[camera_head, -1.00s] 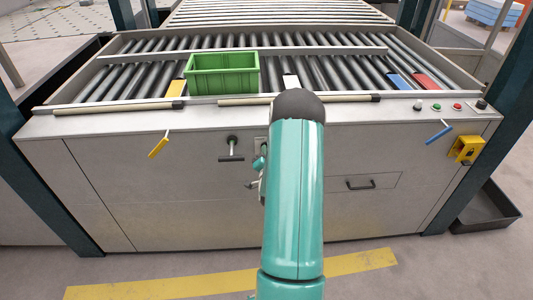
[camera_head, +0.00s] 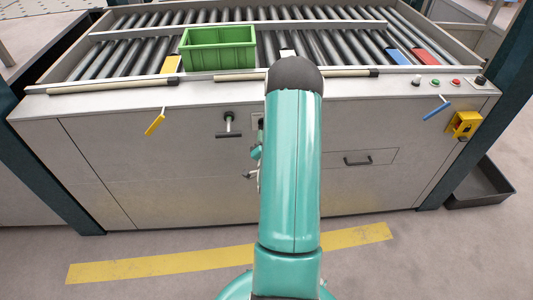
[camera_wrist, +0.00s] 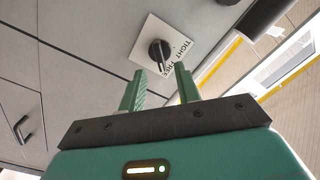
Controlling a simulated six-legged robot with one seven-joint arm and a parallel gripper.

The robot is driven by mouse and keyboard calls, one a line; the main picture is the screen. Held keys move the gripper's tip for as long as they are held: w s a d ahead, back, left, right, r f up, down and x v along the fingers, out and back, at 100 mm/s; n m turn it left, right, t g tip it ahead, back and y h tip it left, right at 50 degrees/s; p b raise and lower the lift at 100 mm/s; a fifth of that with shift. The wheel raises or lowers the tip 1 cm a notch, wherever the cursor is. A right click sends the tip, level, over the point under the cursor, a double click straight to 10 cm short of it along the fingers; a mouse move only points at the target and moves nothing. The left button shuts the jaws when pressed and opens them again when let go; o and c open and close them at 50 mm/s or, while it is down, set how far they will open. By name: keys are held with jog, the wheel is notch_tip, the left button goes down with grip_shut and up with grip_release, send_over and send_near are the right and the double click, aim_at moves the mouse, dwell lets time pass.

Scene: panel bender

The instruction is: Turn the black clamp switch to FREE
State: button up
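The black clamp switch (camera_wrist: 158,52) sits on a white plate (camera_wrist: 146,38) lettered TIGHT and FREE in the wrist view. Its handle points down in the picture, its lower end close to the word FREE; I cannot tell its exact setting. My gripper (camera_wrist: 160,70) is open and empty, its two green fingers pointing at the switch, one on each side of it in the picture. I cannot tell how much gap is left, and no contact shows. In the head view my arm hides most of the switch and gripper.
The grey machine front (camera_head: 180,180) carries a black T-handle (camera_head: 229,125), a yellow lever (camera_head: 155,123), a blue lever (camera_head: 437,110) and a drawer handle (camera_head: 358,161). A green crate (camera_head: 218,50) stands on the rollers above. The floor before the machine is clear.

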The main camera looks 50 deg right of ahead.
jog(key=v, duration=0.8)
jog(key=shift+w, duration=0.1)
